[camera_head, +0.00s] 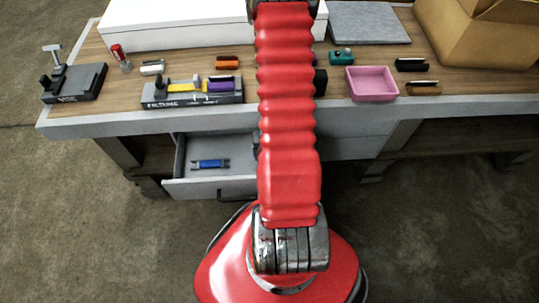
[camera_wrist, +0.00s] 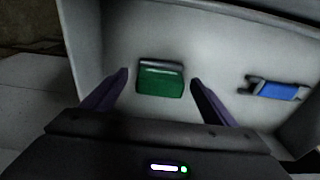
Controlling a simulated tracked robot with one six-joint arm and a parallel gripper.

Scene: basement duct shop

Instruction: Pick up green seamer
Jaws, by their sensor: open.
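The green seamer (camera_wrist: 160,84) lies in the open drawer, seen in the wrist view. It has a green body with a grey bar along its far edge. My gripper (camera_wrist: 158,78) is open, with one dark finger on each side of the green seamer in the picture and nothing held. I cannot tell how far the fingers are above it. In the head view my red arm hides my gripper and the green seamer. The open drawer (camera_head: 213,187) shows there under the bench, left of my arm.
A blue tool (camera_wrist: 277,90) lies right of the green seamer in the drawer; it also shows in the head view (camera_head: 210,163). Pale drawer walls surround them. On the bench (camera_head: 130,120) stand a pink tray (camera_head: 372,98), a teal tool (camera_head: 341,57) and several other tools.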

